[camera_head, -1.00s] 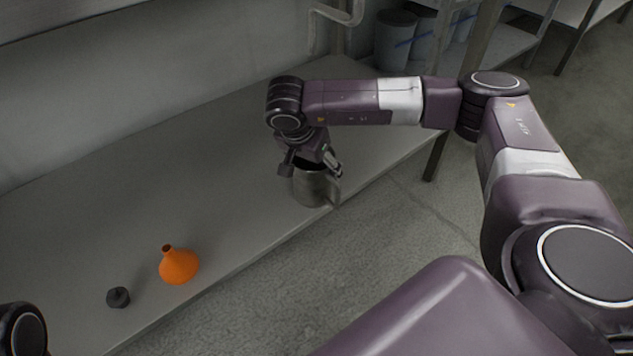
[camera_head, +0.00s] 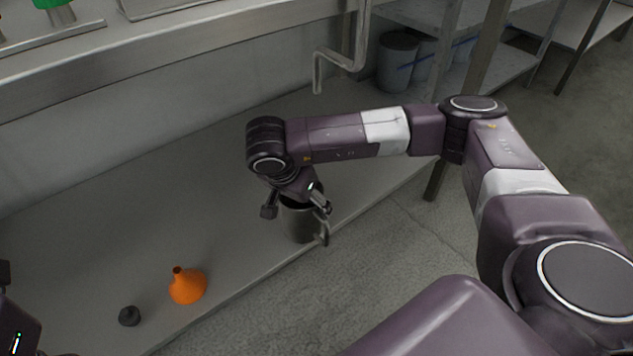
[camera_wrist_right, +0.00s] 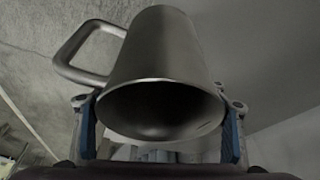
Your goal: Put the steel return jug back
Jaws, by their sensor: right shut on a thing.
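The steel jug (camera_head: 301,226) is grey metal with a loop handle. It shows at the front edge of the grey bench (camera_head: 120,225); I cannot tell whether its base touches the top. My right gripper (camera_head: 296,207) is over its rim from above and shut on it. In the right wrist view the jug (camera_wrist_right: 165,75) has its open mouth toward the camera and its handle to the left. The blue-padded fingers of the gripper (camera_wrist_right: 160,140) are on either side of the mouth. At the lower left corner only part of my left arm shows; its fingers are out of sight.
An orange funnel (camera_head: 187,287) and a small black knob-like piece (camera_head: 129,316) are on the bench, left of the jug. A bent metal pipe (camera_head: 342,62) hangs behind. Grey buckets (camera_head: 397,62) stand on a rack at the back. The bench between funnel and wall is clear.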

